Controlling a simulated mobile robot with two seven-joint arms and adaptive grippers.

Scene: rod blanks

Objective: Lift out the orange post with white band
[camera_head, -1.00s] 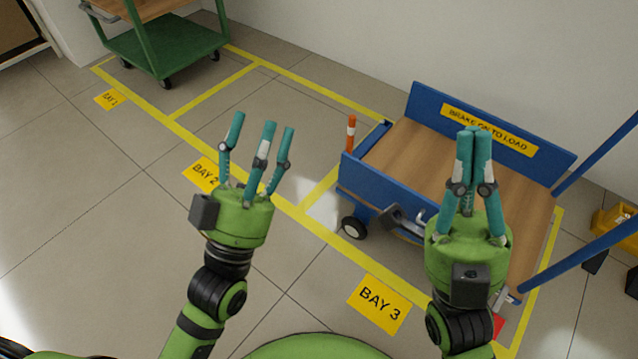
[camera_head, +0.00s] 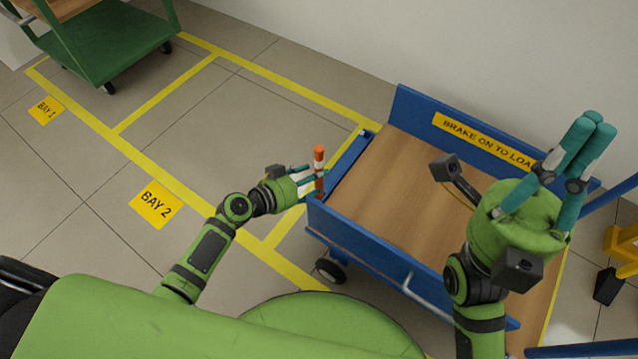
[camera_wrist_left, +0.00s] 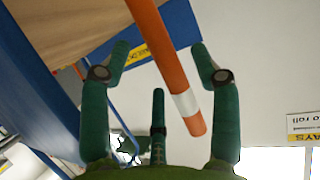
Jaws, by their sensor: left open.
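The orange post with white band (camera_head: 319,155) stands at the left end of the blue cart (camera_head: 385,262); its lower part is hidden. In the left wrist view the post (camera_wrist_left: 165,45) slants between my open fingers, with its white band near one end. My left gripper (camera_head: 308,182) is at the post, its fingers reaching to either side of it; it also shows in the left wrist view (camera_wrist_left: 160,52). I cannot tell whether any finger touches the post. My right gripper (camera_head: 590,130) is raised over the cart's right part, fingers together, empty.
The cart has a bare wooden deck (camera_head: 400,190) and a blue back panel with a yellow sign (camera_head: 484,141). A green trolley (camera_head: 105,45) stands at the far left. Yellow lines mark floor bays; the bay behind my left arm is clear. A wall runs behind the cart.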

